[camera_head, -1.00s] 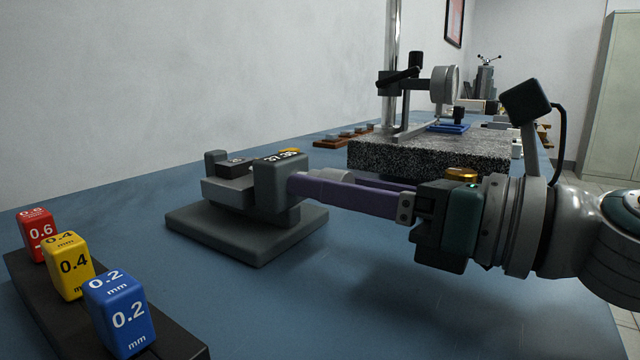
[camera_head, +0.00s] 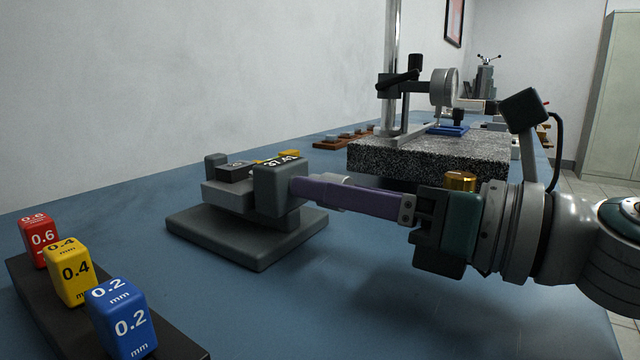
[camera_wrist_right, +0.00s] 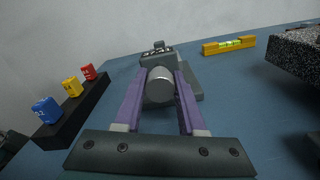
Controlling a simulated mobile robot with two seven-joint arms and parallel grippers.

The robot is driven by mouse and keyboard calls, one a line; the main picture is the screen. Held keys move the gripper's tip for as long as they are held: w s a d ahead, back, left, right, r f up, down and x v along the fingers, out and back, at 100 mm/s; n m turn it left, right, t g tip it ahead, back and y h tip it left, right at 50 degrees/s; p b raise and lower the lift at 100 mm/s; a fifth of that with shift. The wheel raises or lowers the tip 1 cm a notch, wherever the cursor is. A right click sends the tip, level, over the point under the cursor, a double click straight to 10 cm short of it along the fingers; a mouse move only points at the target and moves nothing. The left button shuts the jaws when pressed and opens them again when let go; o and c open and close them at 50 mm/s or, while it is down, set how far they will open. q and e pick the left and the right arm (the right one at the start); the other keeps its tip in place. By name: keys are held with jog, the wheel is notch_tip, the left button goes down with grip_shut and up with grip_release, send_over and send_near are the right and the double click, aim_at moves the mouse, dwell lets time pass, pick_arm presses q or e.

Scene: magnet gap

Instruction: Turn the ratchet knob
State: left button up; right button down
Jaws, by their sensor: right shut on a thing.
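The ratchet knob (camera_wrist_right: 159,87) is a plain grey cylinder on the near end of a grey measuring device (camera_head: 285,196) on a heavy base. In the head view the purple fingers largely cover the knob, and only a small silver part shows behind them. My right gripper (camera_head: 300,189) reaches in from the right, its long purple fingers shut on the knob. In the right wrist view one finger of my right gripper (camera_wrist_right: 157,88) lies on each side of the knob.
A dark rack (camera_head: 175,345) holds red, yellow and blue blocks marked 0.6, 0.4 and 0.2 mm at the left. A speckled stone block (camera_head: 430,158) with a dial gauge stand is behind the arm. A yellow level (camera_wrist_right: 229,45) lies beyond the device. The blue table in front is clear.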

jog(key=m+p, duration=0.2)
jog(key=m, duration=0.1)
jog(key=shift+r+m, duration=0.1)
jog(key=shift+m, duration=0.2)
jog(key=shift+m+p, duration=0.45)
jog(key=shift+m, duration=0.65)
jog(key=c, duration=0.5)
grip_release()
jog(key=v, duration=0.8)
jog(key=shift+s+d, duration=0.25)
jog(key=shift+d, duration=0.05)
jog(key=shift+s+d, duration=0.35)
jog(key=shift+d, duration=0.1)
